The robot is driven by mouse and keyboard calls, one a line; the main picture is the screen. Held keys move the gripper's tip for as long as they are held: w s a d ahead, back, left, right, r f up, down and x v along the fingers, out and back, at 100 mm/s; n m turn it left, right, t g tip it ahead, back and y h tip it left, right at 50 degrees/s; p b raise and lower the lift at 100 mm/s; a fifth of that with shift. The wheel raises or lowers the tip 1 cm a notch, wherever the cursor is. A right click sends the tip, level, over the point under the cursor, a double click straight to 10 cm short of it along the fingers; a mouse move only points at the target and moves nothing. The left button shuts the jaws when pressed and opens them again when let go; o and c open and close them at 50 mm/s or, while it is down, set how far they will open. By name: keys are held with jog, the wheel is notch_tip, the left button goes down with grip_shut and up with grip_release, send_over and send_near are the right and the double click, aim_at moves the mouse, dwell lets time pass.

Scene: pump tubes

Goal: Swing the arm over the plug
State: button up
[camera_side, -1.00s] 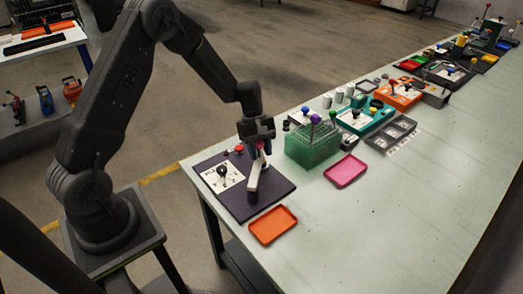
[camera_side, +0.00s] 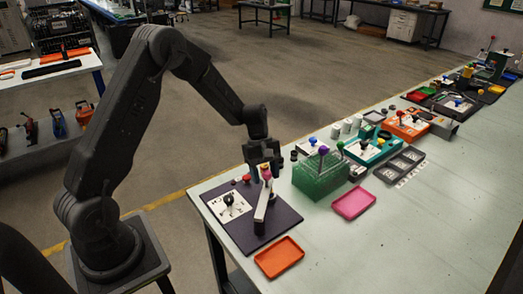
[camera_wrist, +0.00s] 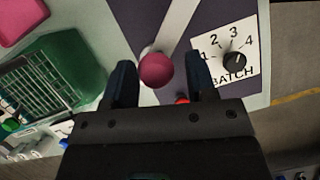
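A white swing arm (camera_side: 262,207) stands on a dark purple board (camera_side: 284,224). A dark post is at its near end and a pinkish-red knob (camera_side: 267,174) at its far end. My gripper (camera_side: 264,172) points down over the knob end. In the wrist view the knob (camera_wrist: 156,70) lies between the two fingers of my gripper (camera_wrist: 161,84), with a gap on the right; the left finger is very close to it. The fingers are open. I cannot pick out the plug for certain; the gripper covers part of the board.
A black dial on a white BATCH plate (camera_side: 219,203) sits left of the swing arm. A red button (camera_wrist: 182,100) is near the right finger. A green rack (camera_side: 318,182), a pink tray (camera_side: 353,204) and an orange tray (camera_side: 279,257) stand close by. The table's right front is clear.

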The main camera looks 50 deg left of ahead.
jog(key=v, duration=1.1)
jog(key=shift+a+r, duration=0.25)
jog(key=shift+r, duration=0.1)
jog(key=s+d+r+m+t+y, duration=0.3)
jog(key=s+d+r+m, duration=0.55)
jog(key=s+r, duration=0.25)
jog(key=s+d+m+t+y, duration=0.1)
jog(key=s+d+m+t, duration=0.2)
jog(key=s+m, duration=0.4)
jog(key=s+d+r, duration=0.1)
jog(key=s, duration=0.4)
jog(key=shift+s+d+t, duration=0.15)
jog(key=shift+s+t, duration=0.05)
jog(key=shift+t, duration=0.1)
